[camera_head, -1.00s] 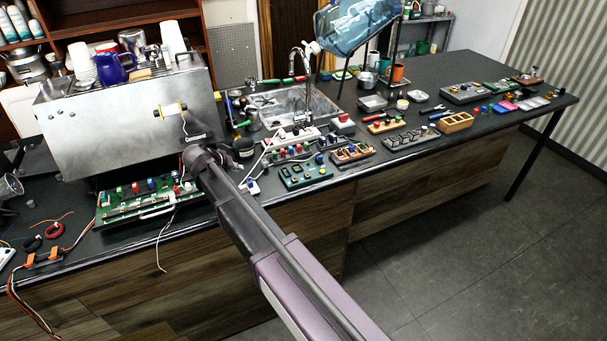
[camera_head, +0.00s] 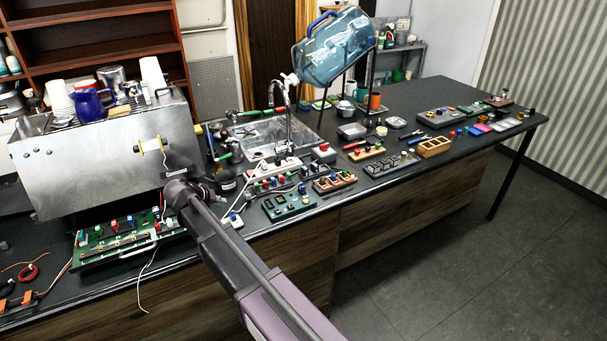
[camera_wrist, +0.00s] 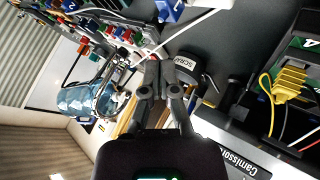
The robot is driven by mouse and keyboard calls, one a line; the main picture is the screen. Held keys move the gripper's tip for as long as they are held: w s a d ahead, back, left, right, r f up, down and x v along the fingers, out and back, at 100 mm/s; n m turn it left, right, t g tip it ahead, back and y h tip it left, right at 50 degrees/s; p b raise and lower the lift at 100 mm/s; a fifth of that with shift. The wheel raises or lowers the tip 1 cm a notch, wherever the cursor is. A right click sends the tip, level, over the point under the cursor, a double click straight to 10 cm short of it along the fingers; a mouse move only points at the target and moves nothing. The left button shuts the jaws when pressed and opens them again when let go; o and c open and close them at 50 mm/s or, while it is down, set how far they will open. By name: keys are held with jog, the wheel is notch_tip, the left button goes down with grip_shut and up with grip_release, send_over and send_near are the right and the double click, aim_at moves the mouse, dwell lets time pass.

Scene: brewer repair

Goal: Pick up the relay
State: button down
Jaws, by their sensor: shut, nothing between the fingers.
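Several small coloured blocks sit in trays and boards on the counter; I cannot tell which is the relay. A green tray (camera_head: 290,204) and an orange-edged tray (camera_head: 334,182) hold such blocks, and the green circuit board (camera_head: 115,240) under the steel brewer (camera_head: 95,150) carries more. In the wrist view, my gripper (camera_wrist: 157,72) is shut with nothing between its fingers, close to a black cup labelled SCRAP (camera_wrist: 187,68). A blue block (camera_wrist: 172,9) shows at the top of that view. In the head view, my gripper is mostly hidden by my arm beside the brewer's front.
The brewer's yellow part (camera_wrist: 290,82) and wires are near my gripper in the wrist view. A sink (camera_head: 265,140) lies behind the trays. A water bottle (camera_head: 333,45) stands on a rack. The counter's far right (camera_head: 450,90) has bare room.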

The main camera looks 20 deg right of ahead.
jog(key=c, duration=0.9)
grip_release()
jog(key=shift+s+d, duration=0.1)
jog(key=shift+o, duration=0.9)
jog(key=shift+s+d+f, duration=0.1)
jog(key=shift+s+d, duration=0.05)
jog(key=shift+d, duration=0.15)
jog(key=s+d+f+g+y, duration=0.2)
jog(key=s+d+g+y, duration=0.1)
jog(key=s+d, duration=0.7)
jog(key=s+d+f+g+y, duration=0.3)
jog(key=s+d, duration=0.8)
jog(key=s, duration=0.4)
jog(key=shift+d+f+g, duration=0.2)
jog(key=shift+d+g, duration=0.1)
jog(key=shift+s, duration=0.15)
